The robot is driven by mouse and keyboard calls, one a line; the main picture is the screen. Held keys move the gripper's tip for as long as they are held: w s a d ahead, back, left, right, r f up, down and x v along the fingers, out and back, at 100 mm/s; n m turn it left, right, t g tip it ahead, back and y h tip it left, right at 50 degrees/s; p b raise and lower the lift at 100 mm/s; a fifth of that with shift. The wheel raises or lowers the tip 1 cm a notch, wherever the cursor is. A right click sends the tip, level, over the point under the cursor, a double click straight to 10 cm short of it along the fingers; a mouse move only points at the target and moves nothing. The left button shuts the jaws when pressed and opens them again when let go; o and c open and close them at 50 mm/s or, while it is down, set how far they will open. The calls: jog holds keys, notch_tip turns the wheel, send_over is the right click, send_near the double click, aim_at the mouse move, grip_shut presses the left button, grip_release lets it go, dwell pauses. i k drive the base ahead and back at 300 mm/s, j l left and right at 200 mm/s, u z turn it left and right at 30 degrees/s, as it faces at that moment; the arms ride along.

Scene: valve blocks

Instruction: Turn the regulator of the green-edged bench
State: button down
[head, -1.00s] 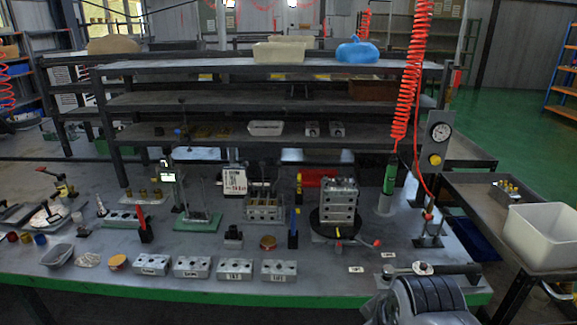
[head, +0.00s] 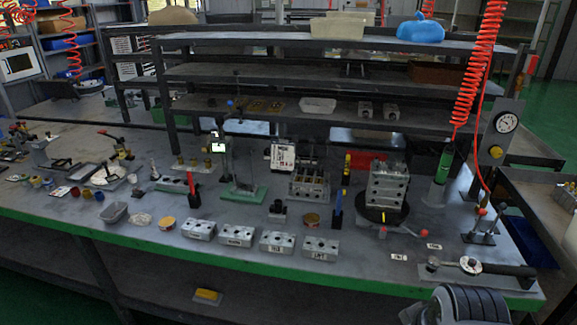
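The green-edged bench (head: 150,247) runs across the picture, with a green strip along its front edge. The regulator is a grey upright panel (head: 513,103) at the bench's right end. It has a round white dial gauge (head: 507,122) with a yellow knob (head: 495,152) below it. A red coiled hose hangs just left of it. A dark, rounded part of my arm shows at the bottom right edge. My gripper's fingers are not in view, so their opening does not show.
Steel valve blocks (head: 277,244) stand in a row near the front edge. A block stack (head: 386,185) sits on a black round base. A black-handled wrench-like tool (head: 485,267) lies at the front right. A white bin (head: 571,240) is cut off at the right edge.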

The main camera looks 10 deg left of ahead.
aim_at(496, 151)
jog(key=i+l+z, duration=0.3)
jog(key=i, duration=0.15)
jog(key=i+l+z, duration=0.2)
jog(key=i+z, duration=0.15)
jog(key=i, duration=0.15)
